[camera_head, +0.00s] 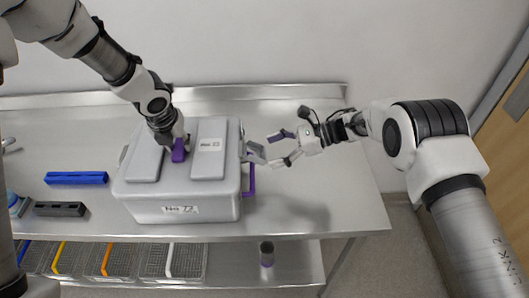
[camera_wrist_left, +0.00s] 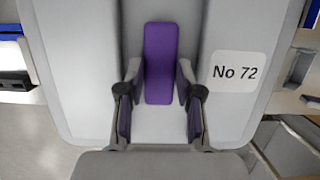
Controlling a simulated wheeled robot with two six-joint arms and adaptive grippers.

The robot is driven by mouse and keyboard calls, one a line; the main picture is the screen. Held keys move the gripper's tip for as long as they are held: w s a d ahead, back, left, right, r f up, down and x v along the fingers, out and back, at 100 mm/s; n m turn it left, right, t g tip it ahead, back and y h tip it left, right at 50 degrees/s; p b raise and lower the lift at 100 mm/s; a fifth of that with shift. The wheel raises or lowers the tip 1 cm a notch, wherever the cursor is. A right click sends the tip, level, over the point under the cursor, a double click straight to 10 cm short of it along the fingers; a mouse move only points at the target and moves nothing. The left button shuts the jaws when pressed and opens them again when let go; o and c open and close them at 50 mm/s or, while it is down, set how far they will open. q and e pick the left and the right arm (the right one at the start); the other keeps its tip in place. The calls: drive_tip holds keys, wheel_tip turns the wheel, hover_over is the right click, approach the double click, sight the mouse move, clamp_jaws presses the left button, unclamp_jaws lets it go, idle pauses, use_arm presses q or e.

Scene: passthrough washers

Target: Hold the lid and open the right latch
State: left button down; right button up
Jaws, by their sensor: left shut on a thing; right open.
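A grey box (camera_head: 160,207) with a grey lid (camera_head: 146,163) stands on the steel table, with a "No 72" label on its front and lid. My left gripper (camera_head: 180,142) is shut on the purple lid handle (camera_wrist_left: 160,60), one finger on each side of it. The lid sits on the box. The right latch (camera_head: 254,153) is a grey piece that sticks out from the box's right side. My right gripper (camera_head: 278,149) is open and empty just right of this latch, its fingers pointing left at it. Whether a finger touches the latch I cannot tell.
A purple side handle (camera_head: 250,181) is below the latch. A blue bar (camera_head: 77,178) and a dark bar (camera_head: 59,209) lie left of the box. Wire baskets (camera_head: 120,261) and a dark cylinder (camera_head: 266,254) are on the lower shelf. The table (camera_head: 330,205) is clear at right.

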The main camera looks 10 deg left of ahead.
sight(265, 153)
drive_tip(key=shift+x, duration=1.5)
clamp_jaws()
drive_tip(key=shift+r+h, duration=0.5)
drive_tip(key=shift+h, duration=0.2)
drive_tip(key=shift+r+t+h, duration=0.4)
drive_tip(key=shift+r+h, duration=0.15)
drive_tip(key=shift+h, duration=0.55)
unclamp_jaws()
drive_tip(key=shift+d+r, duration=0.1)
drive_tip(key=shift+d, duration=0.05)
drive_tip(key=v, duration=1.1)
drive_tip(key=shift+d+r, duration=0.3)
